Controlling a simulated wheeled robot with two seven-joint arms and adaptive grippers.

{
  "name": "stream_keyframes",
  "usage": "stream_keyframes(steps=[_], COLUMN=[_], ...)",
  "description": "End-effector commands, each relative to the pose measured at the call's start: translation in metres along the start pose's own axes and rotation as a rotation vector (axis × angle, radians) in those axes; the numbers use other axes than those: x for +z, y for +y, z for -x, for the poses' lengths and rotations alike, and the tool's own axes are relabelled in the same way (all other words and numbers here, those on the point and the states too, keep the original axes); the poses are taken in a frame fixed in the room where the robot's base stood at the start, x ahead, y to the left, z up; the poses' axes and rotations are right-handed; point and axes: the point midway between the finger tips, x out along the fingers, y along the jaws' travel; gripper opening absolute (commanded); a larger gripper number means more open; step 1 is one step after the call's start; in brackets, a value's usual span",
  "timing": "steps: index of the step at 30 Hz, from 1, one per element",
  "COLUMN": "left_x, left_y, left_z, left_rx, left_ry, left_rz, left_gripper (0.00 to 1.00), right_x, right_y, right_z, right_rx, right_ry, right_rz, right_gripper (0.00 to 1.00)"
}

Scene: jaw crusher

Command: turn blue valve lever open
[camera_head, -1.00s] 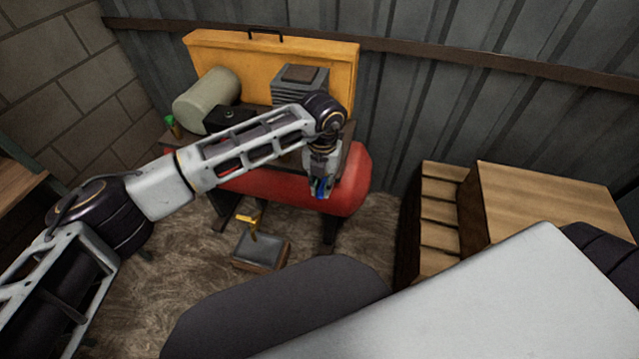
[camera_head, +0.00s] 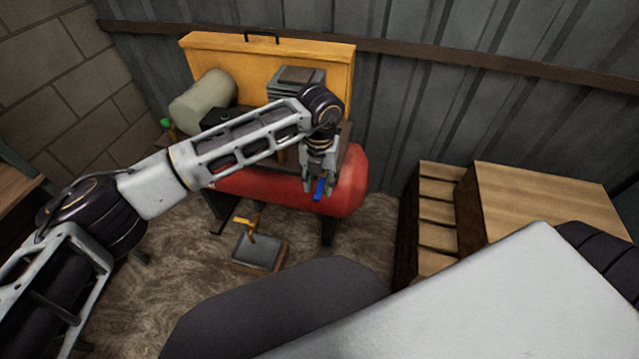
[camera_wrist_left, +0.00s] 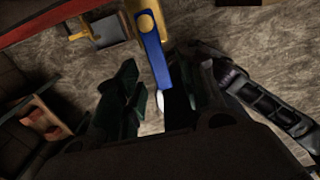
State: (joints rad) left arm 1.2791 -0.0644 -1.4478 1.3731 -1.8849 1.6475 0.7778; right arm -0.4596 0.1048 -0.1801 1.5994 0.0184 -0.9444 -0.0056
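The blue valve lever (camera_head: 320,188) shows at the front of the red tank (camera_head: 347,190) in the head view. In the left wrist view the lever (camera_wrist_left: 154,55) runs down from a brass-coloured pivot, with its lower end near the gap between my fingers. My left gripper (camera_head: 319,187) is open at the lever, one finger on each side of it in the head view. Its dark fingers also show apart in the wrist view. I cannot tell whether either finger touches the lever. My right gripper is not in view.
A yellow panel (camera_head: 225,58) stands behind the machine. A small box with a yellow handle (camera_head: 259,252) is on the floor below the tank. Wooden crates (camera_head: 545,200) stand at the right. A corrugated wall (camera_head: 440,110) closes the back.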

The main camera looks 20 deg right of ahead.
Motion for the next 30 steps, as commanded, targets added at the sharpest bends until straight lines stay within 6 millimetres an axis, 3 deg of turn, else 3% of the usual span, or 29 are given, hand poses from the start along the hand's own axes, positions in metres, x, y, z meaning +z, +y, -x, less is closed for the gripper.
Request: stream_keyframes(steps=[18,30], left_x=[0.001,0.0], left_y=[0.0,0.0], left_z=[0.086,0.103], left_rx=[0.0,-0.001], left_ry=[-0.002,-0.001], left_rz=[0.001,0.001], left_gripper=[0.39,0.39], right_x=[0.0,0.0], right_y=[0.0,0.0], right_z=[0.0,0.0], right_rx=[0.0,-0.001], right_ry=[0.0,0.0], right_rz=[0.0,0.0], right_gripper=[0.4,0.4])
